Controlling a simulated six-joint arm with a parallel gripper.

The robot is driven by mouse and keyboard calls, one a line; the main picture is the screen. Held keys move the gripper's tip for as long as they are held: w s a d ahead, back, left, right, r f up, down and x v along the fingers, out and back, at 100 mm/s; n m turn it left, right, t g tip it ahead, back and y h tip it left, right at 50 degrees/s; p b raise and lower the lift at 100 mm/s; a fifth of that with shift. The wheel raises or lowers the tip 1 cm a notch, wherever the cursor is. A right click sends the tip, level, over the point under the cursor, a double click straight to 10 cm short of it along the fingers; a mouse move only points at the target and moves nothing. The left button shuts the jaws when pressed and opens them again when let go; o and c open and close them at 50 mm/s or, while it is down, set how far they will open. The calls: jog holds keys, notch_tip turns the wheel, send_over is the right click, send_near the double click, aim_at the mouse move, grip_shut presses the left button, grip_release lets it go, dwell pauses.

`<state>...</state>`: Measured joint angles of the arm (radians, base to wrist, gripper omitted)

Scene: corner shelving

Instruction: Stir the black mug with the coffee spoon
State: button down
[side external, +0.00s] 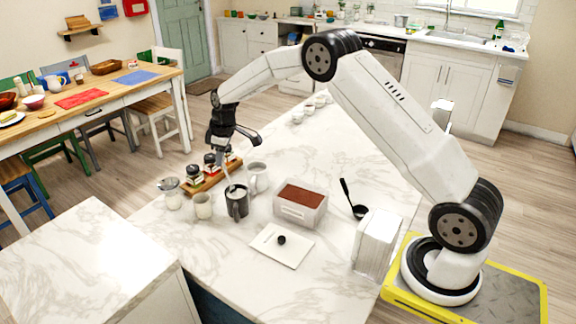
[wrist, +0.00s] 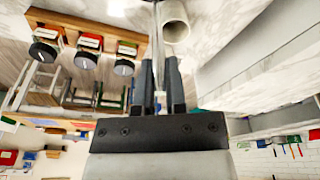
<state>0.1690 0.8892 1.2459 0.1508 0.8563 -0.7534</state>
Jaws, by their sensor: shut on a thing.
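The black mug (side external: 237,206) stands upright on the white marble counter, with light contents at its opening. My gripper (side external: 222,146) is above and slightly left of it. In the wrist view my gripper (wrist: 159,90) is shut on the coffee spoon (wrist: 157,38), a thin grey metal handle rising between the two dark fingers to the top edge. In the side view the spoon (side external: 228,176) shows as a faint thin line running down toward the black mug. Its bowl is hidden, and I cannot tell whether it is inside the mug.
Pale cups (side external: 257,180) and (side external: 203,207) stand close around the mug. A glass jar (side external: 171,196) and a wooden tray with several jars (side external: 195,188) are left. A brown-filled container (side external: 300,212), its lid (side external: 270,252), a black scoop (side external: 358,211) and a white box (side external: 376,245) are right.

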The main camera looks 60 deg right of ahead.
jog(key=shift+w+a+r, duration=0.1)
jog(key=shift+w+r, duration=0.05)
jog(key=shift+r, duration=0.55)
jog(key=shift+w+a+r, duration=0.1)
jog(key=shift+r, duration=0.6)
jog(key=shift+r, duration=0.15)
jog(key=shift+r, duration=2.35)
jog(key=shift+s, duration=0.1)
